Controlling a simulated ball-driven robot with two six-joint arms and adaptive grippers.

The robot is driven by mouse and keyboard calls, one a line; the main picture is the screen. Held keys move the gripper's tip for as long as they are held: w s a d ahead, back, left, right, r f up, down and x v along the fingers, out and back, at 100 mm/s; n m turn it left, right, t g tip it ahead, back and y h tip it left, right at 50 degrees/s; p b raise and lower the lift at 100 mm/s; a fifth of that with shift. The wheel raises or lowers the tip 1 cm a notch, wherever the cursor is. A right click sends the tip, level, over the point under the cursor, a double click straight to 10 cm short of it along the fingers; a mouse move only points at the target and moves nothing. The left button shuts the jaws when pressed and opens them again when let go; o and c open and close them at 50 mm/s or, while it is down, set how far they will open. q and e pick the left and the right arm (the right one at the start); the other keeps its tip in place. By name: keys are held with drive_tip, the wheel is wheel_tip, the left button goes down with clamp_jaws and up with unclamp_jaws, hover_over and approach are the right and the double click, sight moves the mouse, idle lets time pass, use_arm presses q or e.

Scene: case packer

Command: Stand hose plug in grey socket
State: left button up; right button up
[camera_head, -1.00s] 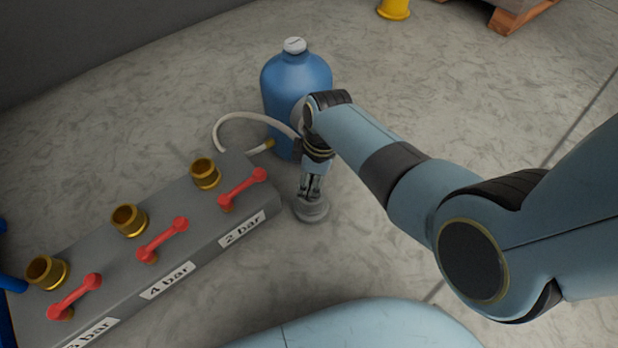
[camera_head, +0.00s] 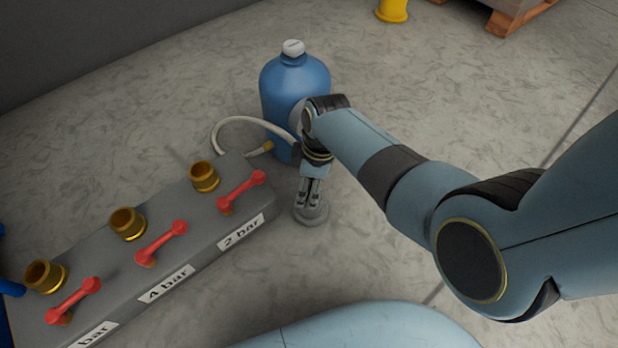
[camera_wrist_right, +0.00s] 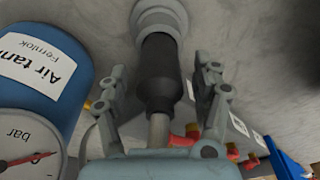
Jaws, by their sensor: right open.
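In the wrist view the hose plug (camera_wrist_right: 160,75) is a black sleeve with a pale hose (camera_wrist_right: 158,130) leaving its near end. Its far end meets the round grey socket (camera_wrist_right: 161,15), and it appears to stand in it, roughly in line. The socket also shows on the floor in the head view (camera_head: 311,213), beside the manifold's right end. My right gripper (camera_head: 309,198) is above the socket, pointing down. Its fingers are open on both sides of the plug, with gaps visible in the wrist view (camera_wrist_right: 160,88). My left gripper is not in view.
A blue air tank (camera_head: 293,80) with a gauge (camera_wrist_right: 28,150) stands just behind my right gripper. The pale hose (camera_head: 240,119) loops beside it. The grey manifold (camera_head: 205,232) with brass ports and red handles lies left. Floor in front of the socket is clear.

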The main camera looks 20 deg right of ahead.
drive_tip(key=r, duration=0.4)
drive_tip(key=d+r, duration=0.1)
drive_tip(key=r, duration=0.7)
drive_tip(key=shift+s+d, duration=0.3)
drive_tip(key=shift+s, duration=0.05)
drive_tip(key=shift+f, duration=0.1)
